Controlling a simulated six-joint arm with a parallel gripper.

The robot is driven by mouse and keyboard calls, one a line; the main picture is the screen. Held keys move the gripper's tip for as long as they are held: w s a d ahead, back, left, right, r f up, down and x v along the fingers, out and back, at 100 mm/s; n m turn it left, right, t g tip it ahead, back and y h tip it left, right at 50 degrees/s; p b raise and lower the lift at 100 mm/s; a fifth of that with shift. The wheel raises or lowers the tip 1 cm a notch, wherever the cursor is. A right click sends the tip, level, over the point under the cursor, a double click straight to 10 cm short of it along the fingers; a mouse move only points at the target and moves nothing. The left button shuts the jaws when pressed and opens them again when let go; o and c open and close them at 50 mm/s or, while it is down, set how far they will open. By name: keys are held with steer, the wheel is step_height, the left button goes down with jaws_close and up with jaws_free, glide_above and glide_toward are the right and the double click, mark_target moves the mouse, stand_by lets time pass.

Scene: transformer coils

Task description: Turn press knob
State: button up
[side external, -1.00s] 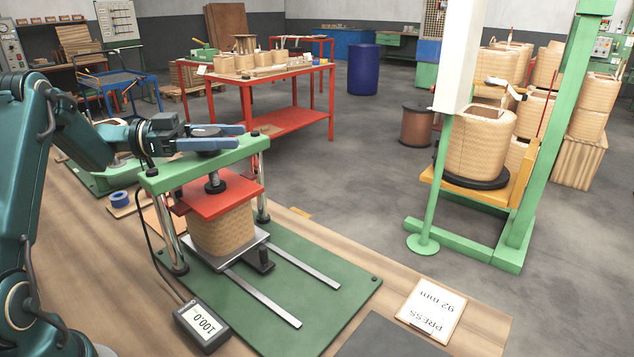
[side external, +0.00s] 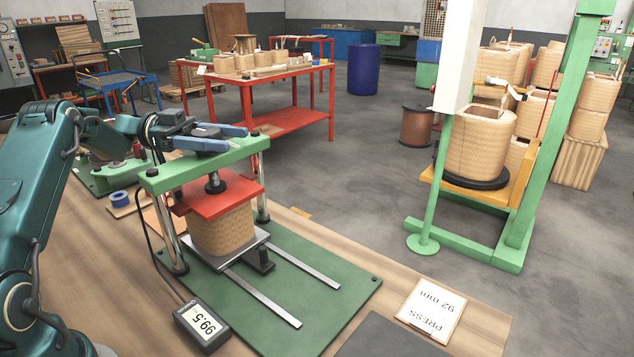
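The green-topped press (side external: 158,181) stands on a green base plate on the bench. Its dark knob (side external: 209,134) sits on top of the crossbeam, partly hidden by my fingers. My gripper (side external: 234,138) lies level above the crossbeam, with one blue finger on each side of the knob, and looks shut on it. A screw runs down from the crossbeam to the red press plate (side external: 248,190). The plate rests on a tan woven-looking coil (side external: 222,230), which sits on a grey lower plate. A card (side external: 431,309) reads "PRESS 92 mm".
Chrome posts (side external: 168,236) flank the coil. Two metal rails (side external: 265,298) run forward over the green base plate. A cable leads from the press to the readout.

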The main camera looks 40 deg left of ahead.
steer(key=o, duration=0.3)
steer(key=shift+w+n+t+y, duration=0.1)
steer(key=shift+n+t+y, duration=0.25)
steer(key=shift+t, duration=0.25)
